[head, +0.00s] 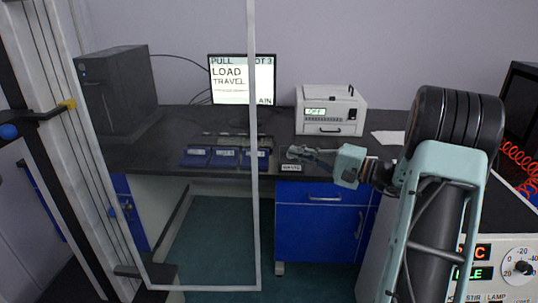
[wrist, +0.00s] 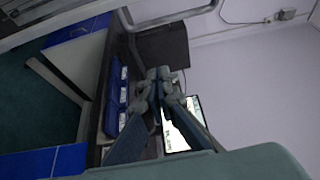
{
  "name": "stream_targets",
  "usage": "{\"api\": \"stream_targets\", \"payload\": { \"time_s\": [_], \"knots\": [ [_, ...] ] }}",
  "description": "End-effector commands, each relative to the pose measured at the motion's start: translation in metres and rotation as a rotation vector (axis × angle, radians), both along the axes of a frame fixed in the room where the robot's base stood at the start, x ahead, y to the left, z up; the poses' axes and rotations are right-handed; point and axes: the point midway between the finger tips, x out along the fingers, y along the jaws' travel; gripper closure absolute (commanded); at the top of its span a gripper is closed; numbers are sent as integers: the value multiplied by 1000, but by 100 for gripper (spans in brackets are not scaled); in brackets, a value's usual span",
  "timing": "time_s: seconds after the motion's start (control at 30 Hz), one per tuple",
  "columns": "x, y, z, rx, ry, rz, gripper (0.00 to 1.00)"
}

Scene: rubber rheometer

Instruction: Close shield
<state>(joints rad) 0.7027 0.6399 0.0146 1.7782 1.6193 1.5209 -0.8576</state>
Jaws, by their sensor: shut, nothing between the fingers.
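The shield (head: 254,150) looks like a clear panel in a thin pale frame. In the head view it stands upright and spans from the metal machine column at the left to its free vertical edge near the middle. My gripper (head: 291,153) is shut and empty, just right of that free edge in the picture and apart from it; the depth between them is hard to judge. In the wrist view my gripper (wrist: 158,76) points at the bench, and a pale bar, probably the shield's frame (wrist: 62,22), crosses the upper left.
The machine column (head: 62,150) stands at the left. Behind the shield, a dark bench (head: 160,150) carries blue trays (head: 225,158), a monitor (head: 242,80) and a white instrument (head: 330,110). A control panel (head: 500,265) is at the lower right. Floor shows through the shield.

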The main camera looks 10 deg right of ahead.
Motion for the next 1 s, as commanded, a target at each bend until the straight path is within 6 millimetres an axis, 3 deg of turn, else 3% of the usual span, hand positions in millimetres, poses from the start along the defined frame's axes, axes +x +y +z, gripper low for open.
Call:
{"api": "stream_targets", "payload": {
  "time_s": [0.17, 0.57, 0.73, 1.0],
  "knots": [
    [13, 15, 1, 4, -1, 3, 100],
    [69, 76, 1, 1, 2, 2, 100],
    [46, 82, 1, 1, 1, 0, 100],
    [32, 88, 0, -1, 1, 0, 100]
  ]
}}
